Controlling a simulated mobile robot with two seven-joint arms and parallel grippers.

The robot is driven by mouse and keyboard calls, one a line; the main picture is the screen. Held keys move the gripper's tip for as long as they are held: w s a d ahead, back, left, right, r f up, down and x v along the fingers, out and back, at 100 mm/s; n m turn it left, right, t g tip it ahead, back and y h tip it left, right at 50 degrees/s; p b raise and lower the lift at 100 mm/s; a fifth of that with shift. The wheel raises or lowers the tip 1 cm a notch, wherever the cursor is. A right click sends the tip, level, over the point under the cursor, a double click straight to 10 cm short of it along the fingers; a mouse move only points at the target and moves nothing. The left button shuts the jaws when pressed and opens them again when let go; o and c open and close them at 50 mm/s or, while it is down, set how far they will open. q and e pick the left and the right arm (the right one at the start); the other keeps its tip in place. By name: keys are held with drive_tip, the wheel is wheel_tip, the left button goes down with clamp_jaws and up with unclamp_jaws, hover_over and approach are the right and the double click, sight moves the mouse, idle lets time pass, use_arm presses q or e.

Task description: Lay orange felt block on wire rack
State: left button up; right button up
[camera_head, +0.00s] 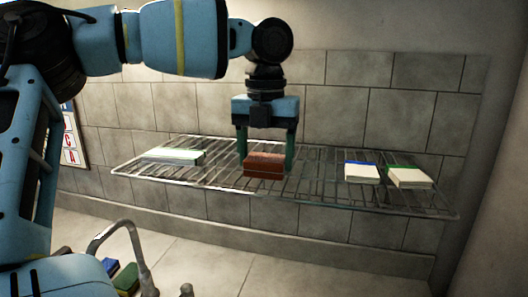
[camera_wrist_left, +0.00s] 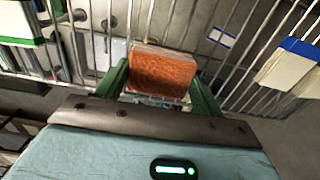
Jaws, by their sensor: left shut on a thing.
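The orange felt block (camera_head: 264,166) is a reddish-brown, brick-shaped piece in the middle of the wire rack (camera_head: 325,196). My left gripper (camera_head: 266,160) points down from above, with its green fingers on either side of the block and shut on it. In the left wrist view the block (camera_wrist_left: 163,72) sits between the two green fingers (camera_wrist_left: 160,90), and rack wires show around it. The block is at the level of the rack's wires; whether it rests on them I cannot tell. My right gripper is not in view.
A pale block with a green edge (camera_head: 174,156) lies on the rack's left. A blue-and-white block (camera_head: 362,173) and a green-and-white block (camera_head: 409,177) lie on its right. A tiled wall stands behind.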

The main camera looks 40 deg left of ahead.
sight(266, 158)
use_arm(q)
drive_tip(key=shift+f, duration=0.15)
drive_tip(key=o, duration=0.9)
wheel_tip(266, 158, up, 12)
drive_tip(key=shift+r+b, duration=0.15)
drive_tip(key=shift+b, duration=0.2)
